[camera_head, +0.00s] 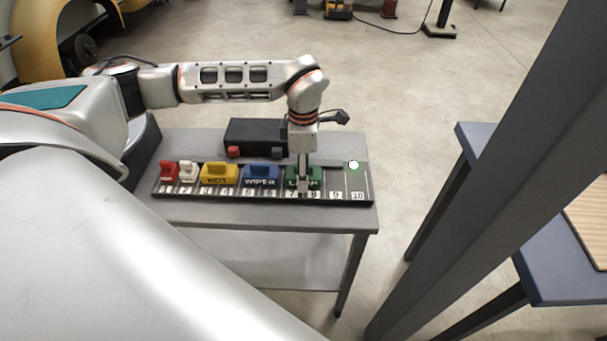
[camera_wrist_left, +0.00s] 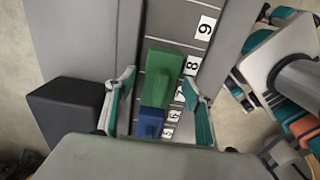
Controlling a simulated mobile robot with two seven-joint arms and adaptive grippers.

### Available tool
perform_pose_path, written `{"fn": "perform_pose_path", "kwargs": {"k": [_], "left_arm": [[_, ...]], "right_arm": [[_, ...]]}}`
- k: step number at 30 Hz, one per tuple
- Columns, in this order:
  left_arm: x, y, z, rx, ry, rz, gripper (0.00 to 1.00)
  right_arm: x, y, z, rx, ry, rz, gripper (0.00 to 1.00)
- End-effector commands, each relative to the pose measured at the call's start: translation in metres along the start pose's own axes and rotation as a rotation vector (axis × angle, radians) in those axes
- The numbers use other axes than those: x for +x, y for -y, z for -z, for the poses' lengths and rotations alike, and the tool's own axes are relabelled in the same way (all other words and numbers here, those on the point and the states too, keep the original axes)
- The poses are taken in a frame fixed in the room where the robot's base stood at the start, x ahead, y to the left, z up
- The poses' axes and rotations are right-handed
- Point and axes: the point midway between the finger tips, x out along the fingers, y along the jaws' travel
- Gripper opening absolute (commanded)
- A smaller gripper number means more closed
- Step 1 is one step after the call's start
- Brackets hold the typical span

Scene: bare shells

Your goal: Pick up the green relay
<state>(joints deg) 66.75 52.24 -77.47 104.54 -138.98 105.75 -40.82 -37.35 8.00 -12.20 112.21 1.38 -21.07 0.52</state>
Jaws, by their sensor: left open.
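The green relay (camera_head: 318,175) sits upright in the numbered rack at slots 7 and 8. It also shows in the left wrist view (camera_wrist_left: 162,72), as a long green block with a raised grip. My left gripper (camera_head: 303,186) points down at the relay and partly hides its middle. In the left wrist view the open fingers (camera_wrist_left: 158,78) stand wide apart, one on each side of the relay, with visible room around it. The exact height of the fingertips against the relay is hard to tell. My right gripper is not in view.
The rack (camera_head: 336,182) lies on a grey table (camera_head: 270,216). Left of the green relay are a blue relay (camera_head: 262,173), a yellow relay (camera_head: 219,174) and white and red ones. A black box (camera_head: 250,132) stands behind.

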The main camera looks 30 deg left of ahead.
Motion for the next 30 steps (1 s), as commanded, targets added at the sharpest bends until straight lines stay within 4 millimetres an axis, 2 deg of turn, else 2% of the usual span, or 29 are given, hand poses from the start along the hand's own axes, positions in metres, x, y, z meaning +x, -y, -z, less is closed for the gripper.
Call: {"fn": "perform_pose_path", "kwargs": {"k": [8, 13, 23, 30], "left_arm": [[0.003, 0.0, 0.0, 0.0, 0.0, 0.0, 0.53], [0.003, 0.0, 0.0, 0.001, 0.0, 0.0, 0.09], [0.002, 0.0, 0.0, 0.001, 0.001, 0.0, 0.09], [-0.014, -0.001, -0.001, 0.001, 0.002, -0.003, 0.09]], "right_arm": [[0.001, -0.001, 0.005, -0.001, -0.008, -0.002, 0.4], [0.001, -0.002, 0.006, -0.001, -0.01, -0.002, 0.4], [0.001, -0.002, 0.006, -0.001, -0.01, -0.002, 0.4], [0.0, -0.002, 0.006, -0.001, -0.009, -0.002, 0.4]]}}
